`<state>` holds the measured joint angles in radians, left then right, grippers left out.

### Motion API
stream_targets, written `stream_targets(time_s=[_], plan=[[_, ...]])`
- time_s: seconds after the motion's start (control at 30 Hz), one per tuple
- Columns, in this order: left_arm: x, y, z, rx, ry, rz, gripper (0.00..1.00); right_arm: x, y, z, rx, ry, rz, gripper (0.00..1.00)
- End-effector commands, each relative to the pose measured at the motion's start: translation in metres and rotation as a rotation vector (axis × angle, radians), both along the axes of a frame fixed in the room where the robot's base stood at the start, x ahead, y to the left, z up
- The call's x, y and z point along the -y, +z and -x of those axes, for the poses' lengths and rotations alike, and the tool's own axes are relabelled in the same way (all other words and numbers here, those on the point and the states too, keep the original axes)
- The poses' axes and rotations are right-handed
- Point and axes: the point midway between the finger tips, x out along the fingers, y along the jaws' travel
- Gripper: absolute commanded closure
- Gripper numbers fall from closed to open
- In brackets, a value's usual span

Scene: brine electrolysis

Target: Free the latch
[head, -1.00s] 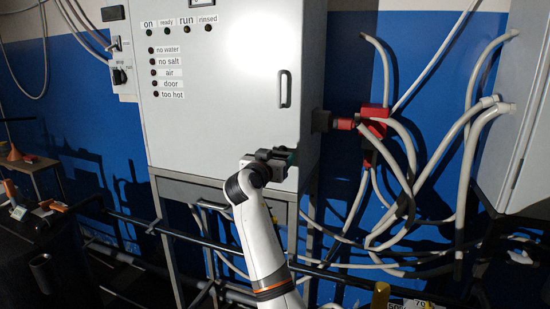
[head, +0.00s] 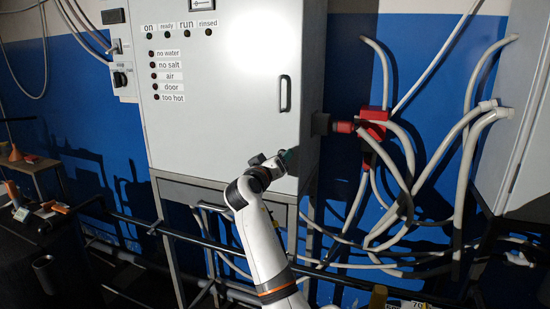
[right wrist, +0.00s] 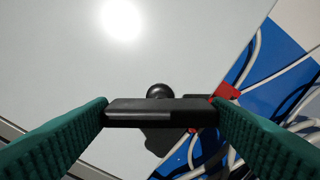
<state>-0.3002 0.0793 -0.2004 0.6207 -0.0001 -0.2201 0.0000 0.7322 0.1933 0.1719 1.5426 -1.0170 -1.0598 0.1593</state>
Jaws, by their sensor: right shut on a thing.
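The grey cabinet (head: 220,110) has its door shut, with a black bar handle (head: 285,92) upright near the door's right edge. My right gripper (head: 284,157) is at the door's lower right corner. In the right wrist view its two green fingers are shut on the ends of a black latch bar (right wrist: 150,111), one finger at each end. A round black knob (right wrist: 157,90) shows just behind the bar, against the door. In the head view the gripper hides the latch. My left gripper is not in view.
A black socket with a red plug (head: 345,126) sticks out of the cabinet's right side. Thick grey cables (head: 400,180) hang on the blue wall to the right. Dark pipes run below the cabinet. A small shelf (head: 35,163) stands at the far left.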

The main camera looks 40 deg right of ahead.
Motion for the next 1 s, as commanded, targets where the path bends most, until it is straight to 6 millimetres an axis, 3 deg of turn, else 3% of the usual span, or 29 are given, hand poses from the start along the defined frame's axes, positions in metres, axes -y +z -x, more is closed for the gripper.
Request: stream_targets(time_s=[1.0], plan=[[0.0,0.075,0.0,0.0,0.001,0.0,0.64,-0.001,0.002,-0.001,-0.796,0.001,0.413,0.5]])
